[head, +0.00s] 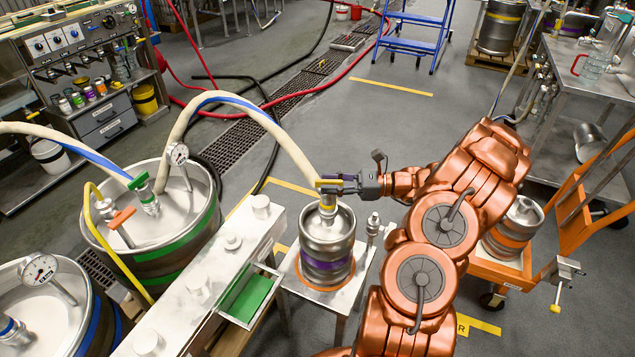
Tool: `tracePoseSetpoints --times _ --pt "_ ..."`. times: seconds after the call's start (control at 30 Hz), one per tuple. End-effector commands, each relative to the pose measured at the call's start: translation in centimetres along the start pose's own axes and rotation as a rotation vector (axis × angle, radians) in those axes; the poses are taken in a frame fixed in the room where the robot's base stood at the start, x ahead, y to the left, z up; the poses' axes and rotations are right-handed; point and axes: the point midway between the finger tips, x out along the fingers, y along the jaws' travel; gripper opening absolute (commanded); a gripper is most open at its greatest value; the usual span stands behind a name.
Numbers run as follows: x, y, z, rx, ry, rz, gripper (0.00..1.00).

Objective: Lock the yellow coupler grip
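The yellow coupler grip (327,182) shows as a small yellow piece on the coupler at the top of a steel keg (328,235). The keg has a purple band and stands upright on a small steel stand (352,290). A beige hose (283,135) with a blue stripe runs down to this coupler. My gripper (332,184) reaches in from the right at the height of the grip, with its fingers at or around it. The fingers hide part of the grip. Whether they are closed on it is too small to tell.
Large steel vessels with a green band (165,255) and a blue band (85,325) stand on the left, with a green grip (138,181) and an orange grip (122,217). An orange cart (510,270) carries another keg at right.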

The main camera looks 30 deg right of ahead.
Motion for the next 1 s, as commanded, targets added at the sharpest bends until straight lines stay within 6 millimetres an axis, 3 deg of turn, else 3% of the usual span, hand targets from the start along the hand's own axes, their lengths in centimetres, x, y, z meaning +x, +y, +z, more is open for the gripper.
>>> tracePoseSetpoints --times 0.23,0.63,1.0 --pt "2.9 0.1 0.1 0.002 -0.002 0.005 0.36" --pt "3.5 0.1 0.0 0.000 0.000 0.002 0.35" --pt "3.5 0.1 0.0 0.000 0.000 0.002 0.00"
